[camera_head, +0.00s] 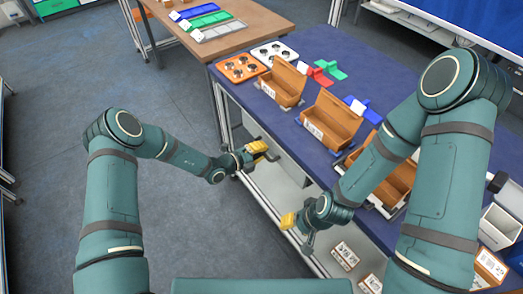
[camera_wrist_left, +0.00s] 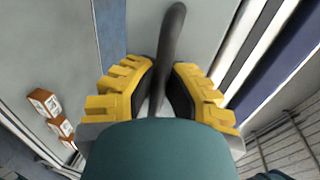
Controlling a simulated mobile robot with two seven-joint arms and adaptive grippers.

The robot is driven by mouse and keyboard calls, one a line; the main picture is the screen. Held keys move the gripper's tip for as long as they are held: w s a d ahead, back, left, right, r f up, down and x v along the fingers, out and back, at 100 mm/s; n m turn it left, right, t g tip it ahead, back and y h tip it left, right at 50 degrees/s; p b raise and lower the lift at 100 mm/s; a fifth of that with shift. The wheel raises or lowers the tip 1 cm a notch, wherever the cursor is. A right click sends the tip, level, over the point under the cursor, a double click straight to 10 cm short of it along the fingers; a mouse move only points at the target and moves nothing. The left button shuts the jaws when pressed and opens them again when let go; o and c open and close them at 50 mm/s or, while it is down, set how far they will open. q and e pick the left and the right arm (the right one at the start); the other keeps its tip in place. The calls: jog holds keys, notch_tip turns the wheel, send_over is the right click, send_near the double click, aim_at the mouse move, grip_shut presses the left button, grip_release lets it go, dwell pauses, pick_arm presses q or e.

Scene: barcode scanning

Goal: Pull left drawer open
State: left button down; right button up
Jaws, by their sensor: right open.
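My left gripper (camera_head: 256,149) is at the front of the blue-topped workbench, below its top edge. In the left wrist view, its yellow fingers (camera_wrist_left: 164,88) are close together on both sides of a dark, bar-shaped drawer handle (camera_wrist_left: 172,35). The fingers look shut on the bar. A plain grey panel (camera_wrist_left: 205,40) lies behind the handle. How far the drawer stands out cannot be told. My right gripper (camera_head: 290,221) is open and empty, lower along the same bench front.
The blue bench top (camera_head: 325,42) holds open brown boxes (camera_head: 331,118), an orange tray (camera_head: 239,68) and coloured parts. Small labelled boxes (camera_head: 345,256) sit low beneath the bench. A wooden table (camera_head: 240,25) stands behind. The floor (camera_head: 190,95) at left is clear.

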pick_arm(q)
jog(key=f+p+v, duration=0.2)
jog(key=v, duration=0.7)
jog(key=f+p+v, duration=0.2)
jog(key=v, duration=0.8)
jog(key=shift+s+a, duration=0.35)
jog(key=shift+a, duration=0.15)
jog(key=shift+r, duration=0.1)
jog(key=c, duration=1)
grip_release()
jog(key=v, duration=1.2)
